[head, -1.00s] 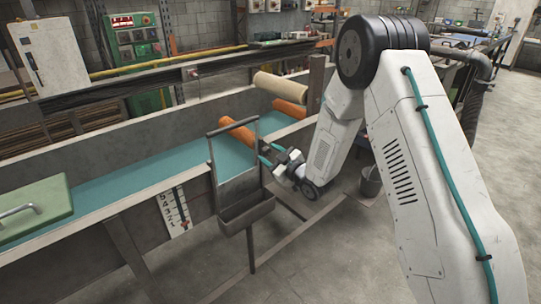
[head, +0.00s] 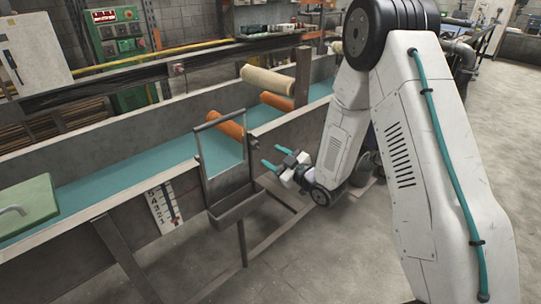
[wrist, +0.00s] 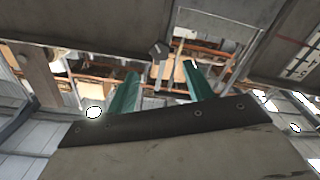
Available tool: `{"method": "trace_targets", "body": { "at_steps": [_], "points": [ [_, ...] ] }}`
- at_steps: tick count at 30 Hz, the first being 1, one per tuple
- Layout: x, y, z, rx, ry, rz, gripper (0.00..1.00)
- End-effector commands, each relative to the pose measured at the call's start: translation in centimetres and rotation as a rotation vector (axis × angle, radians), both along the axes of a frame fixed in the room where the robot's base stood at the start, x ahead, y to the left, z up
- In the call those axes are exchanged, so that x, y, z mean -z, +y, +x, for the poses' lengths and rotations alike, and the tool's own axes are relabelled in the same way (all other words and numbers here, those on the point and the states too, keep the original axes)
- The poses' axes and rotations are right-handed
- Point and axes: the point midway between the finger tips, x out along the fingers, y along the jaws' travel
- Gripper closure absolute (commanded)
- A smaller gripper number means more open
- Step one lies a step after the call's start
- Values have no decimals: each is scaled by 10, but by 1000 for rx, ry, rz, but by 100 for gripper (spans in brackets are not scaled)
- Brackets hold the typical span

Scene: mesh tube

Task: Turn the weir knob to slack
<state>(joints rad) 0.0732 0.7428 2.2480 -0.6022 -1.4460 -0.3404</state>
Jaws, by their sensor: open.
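My gripper (head: 276,157) is open and empty, its two teal fingers spread apart, just right of a grey metal frame with a hoop handle (head: 204,165). In the wrist view, the gripper (wrist: 161,70) shows both teal fingers with a gap between them. A small grey faceted piece, perhaps the weir knob (wrist: 159,50), shows beyond the gap, apart from the fingers.
The long grey trough (head: 100,135) with a teal bed (head: 120,178) runs across the left. A green lid (head: 30,203) is at left. Open floor (head: 320,265) lies in front.

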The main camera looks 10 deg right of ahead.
Motion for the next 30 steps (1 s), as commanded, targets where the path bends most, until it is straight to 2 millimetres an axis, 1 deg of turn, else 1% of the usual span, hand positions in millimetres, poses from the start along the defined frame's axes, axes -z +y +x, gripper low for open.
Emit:
{"method": "trace_targets", "body": {
  "at_steps": [8, 11, 15, 18, 20, 23, 30],
  "points": [
    [-1, 0, 0, 0, 11, 21, 48],
    [-1, 0, 1, 0, 74, 130, 48],
    [-1, 0, 1, 0, 189, 329, 48],
    [-1, 1, 1, 0, 243, 421, 48],
    [-1, 2, 4, -1, 257, 446, 48],
    [-1, 8, 13, -2, 262, 455, 48],
    [-1, 28, 47, -1, 261, 452, 48]
  ]
}}
